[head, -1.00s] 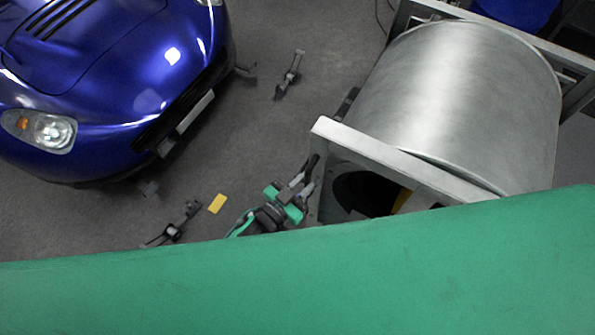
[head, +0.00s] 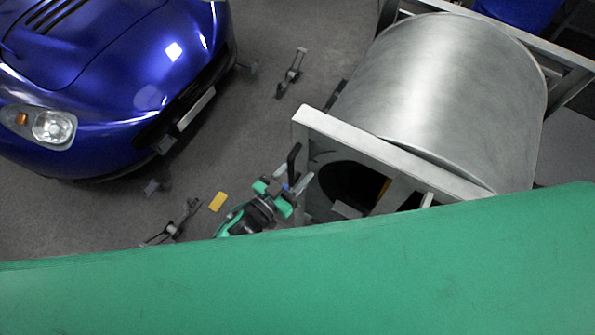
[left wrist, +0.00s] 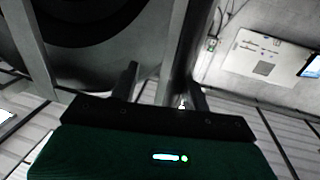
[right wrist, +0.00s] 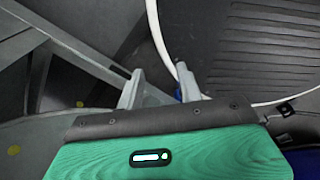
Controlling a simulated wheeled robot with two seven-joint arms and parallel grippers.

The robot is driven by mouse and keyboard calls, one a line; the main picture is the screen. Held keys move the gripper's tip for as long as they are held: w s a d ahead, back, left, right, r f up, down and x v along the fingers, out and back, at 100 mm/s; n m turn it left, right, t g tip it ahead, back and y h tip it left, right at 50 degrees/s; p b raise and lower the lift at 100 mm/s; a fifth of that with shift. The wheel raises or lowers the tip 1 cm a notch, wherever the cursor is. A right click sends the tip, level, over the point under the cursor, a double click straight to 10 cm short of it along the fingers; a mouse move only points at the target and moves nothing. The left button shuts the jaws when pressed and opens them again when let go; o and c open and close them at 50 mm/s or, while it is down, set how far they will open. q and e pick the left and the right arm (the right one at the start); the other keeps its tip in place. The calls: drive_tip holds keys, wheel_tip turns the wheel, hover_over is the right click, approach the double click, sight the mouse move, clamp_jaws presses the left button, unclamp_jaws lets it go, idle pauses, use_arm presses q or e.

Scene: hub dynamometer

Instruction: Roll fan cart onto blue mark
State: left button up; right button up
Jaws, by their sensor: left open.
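The fan cart, a large silver drum (head: 440,90) in a grey metal frame (head: 385,150), stands at the right of the head view. My left gripper (head: 298,186) is by the frame's near left corner. In the left wrist view, its fingers (left wrist: 162,90) are open on either side of a grey upright post (left wrist: 182,45), with no clear grip on it. My right gripper (right wrist: 158,86) shows only in its wrist view. Its fingers are apart near the fan's pale round rim (right wrist: 158,35) and a grey frame bar (right wrist: 75,45). I see no blue floor mark.
A blue car (head: 110,80) stands at the left. Small dark floor brackets (head: 290,75) and a yellow floor patch (head: 217,202) lie between car and cart. A blue object (head: 515,10) is at the top right.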

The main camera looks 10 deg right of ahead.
use_arm(q)
drive_tip(key=b+v, duration=0.3)
drive_tip(key=v, duration=1)
drive_tip(key=shift+s, duration=0.35)
